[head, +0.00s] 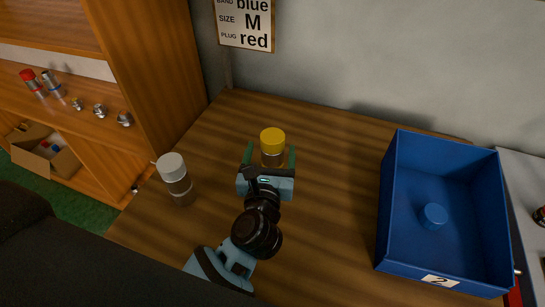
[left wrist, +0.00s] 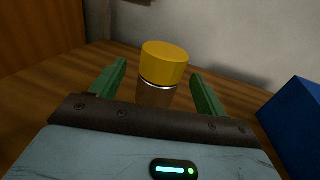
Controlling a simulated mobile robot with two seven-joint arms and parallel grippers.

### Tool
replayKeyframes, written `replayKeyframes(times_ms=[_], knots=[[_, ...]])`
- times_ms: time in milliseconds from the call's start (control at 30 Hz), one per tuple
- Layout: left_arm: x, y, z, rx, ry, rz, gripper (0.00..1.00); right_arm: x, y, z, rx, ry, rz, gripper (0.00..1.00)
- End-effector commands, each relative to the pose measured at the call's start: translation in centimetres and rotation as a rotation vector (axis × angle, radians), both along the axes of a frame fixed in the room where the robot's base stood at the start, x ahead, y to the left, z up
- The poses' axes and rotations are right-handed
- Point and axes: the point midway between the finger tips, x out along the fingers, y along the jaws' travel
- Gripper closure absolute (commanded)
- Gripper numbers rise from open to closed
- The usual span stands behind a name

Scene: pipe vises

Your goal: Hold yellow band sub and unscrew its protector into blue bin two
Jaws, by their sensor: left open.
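A sub with a yellow top (head: 272,140) stands upright on the wooden table in the head view. Its yellow top also shows in the left wrist view (left wrist: 164,63), above a thin silvery ring and a brownish body (left wrist: 155,95). My left gripper (head: 268,156) is open, with one green finger on each side of the sub and gaps to both. The lower part of the sub is hidden behind the gripper. Blue bin two (head: 390,200) stands on the right of the table with a "2" label on its front. A blue cap-like piece (head: 433,215) lies in it. My right gripper is not in view.
A sign (head: 244,22) hangs on the wall. Shelves with small parts (head: 75,103) and a cardboard box (head: 45,150) are at the left. The table between gripper and bin is clear.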

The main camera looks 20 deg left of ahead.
Motion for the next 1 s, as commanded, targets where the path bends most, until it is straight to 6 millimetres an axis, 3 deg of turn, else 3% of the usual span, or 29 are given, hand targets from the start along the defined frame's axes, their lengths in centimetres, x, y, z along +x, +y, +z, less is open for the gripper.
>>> replayKeyframes(times_ms=[333, 667, 1000], knots=[[4.3, 0.7, 0.3, 0.003, -0.004, 0.0, 0.25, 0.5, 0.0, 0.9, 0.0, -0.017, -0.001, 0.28], [5.0, 0.9, 0.0, 0.0, 0.0, 0.0, 0.25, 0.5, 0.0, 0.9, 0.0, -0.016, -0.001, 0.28], [4.9, 0.9, 0.0, 0.0, 0.0, 0.0, 0.67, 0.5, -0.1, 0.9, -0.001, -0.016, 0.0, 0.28]])
